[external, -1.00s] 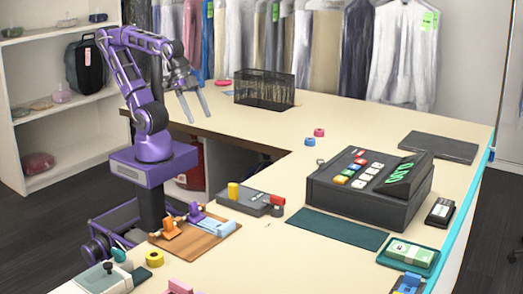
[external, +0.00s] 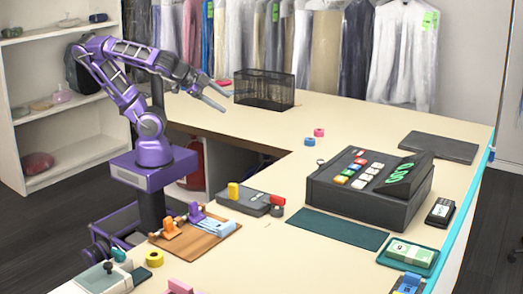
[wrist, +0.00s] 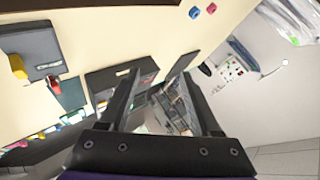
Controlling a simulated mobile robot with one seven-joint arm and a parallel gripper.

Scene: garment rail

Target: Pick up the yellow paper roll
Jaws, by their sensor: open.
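A yellow roll (external: 154,258) with a dark hole lies on the counter at the lower left, beside the wooden board. It looks like the yellow paper roll; I cannot pick it out in the wrist view. A second yellow piece (external: 233,191) stands on a grey device near the counter's middle; it also shows at the left of the wrist view (wrist: 17,66). My gripper (external: 226,101) is open and empty, raised above the back part of the counter, far from the yellow roll. Its two fingers (wrist: 162,76) are spread in the wrist view.
A wooden board (external: 205,243) with clips lies by the yellow roll. A grey cash register (external: 370,205) stands at the right. A black mesh basket (external: 264,91) is behind my gripper.

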